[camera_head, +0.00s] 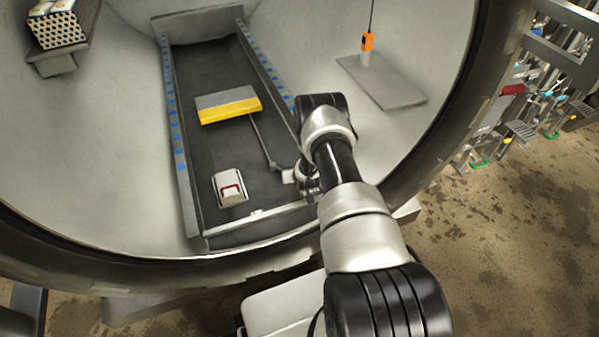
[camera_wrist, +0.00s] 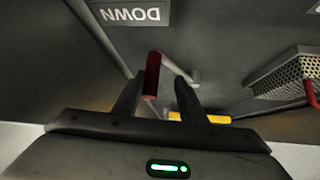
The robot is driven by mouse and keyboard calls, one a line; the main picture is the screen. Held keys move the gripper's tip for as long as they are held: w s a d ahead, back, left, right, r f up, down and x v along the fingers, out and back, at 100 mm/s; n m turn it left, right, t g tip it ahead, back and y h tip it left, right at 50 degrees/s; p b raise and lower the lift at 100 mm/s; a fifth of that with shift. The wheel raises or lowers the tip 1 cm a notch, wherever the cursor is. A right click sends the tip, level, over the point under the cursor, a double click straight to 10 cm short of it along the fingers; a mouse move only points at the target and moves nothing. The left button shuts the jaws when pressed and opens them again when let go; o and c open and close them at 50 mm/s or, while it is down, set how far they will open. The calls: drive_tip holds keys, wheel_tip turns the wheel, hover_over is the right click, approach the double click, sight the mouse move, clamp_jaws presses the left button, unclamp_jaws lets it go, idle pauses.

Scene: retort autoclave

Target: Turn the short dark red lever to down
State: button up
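In the wrist view, a short dark red lever (camera_wrist: 153,75) shows between the fingers of my gripper (camera_wrist: 158,85). The fingers are apart, with the lever close to the left one and a clear gap to the right one. I cannot tell whether the left finger touches it. A plate reading DOWN (camera_wrist: 133,14), seen upside down, is on the grey surface beyond the lever. In the head view my gripper (camera_head: 294,177) is small and partly hidden by my arm, low at the right edge of the dark floor channel. I cannot make out the lever there.
A grey and yellow tool (camera_head: 228,107) with a long thin handle lies left of my gripper. A pale box with a red handle (camera_head: 230,188) sits in the channel (camera_head: 188,195). An orange device (camera_head: 367,42) hangs over a grey plate (camera_head: 390,85) at right.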

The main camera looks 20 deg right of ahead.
drive_tip(key=p+v, duration=0.3)
drive_tip(key=v, duration=1.1)
drive_tip(key=shift+s+a, duration=0.15)
drive_tip(key=shift+r, duration=0.1)
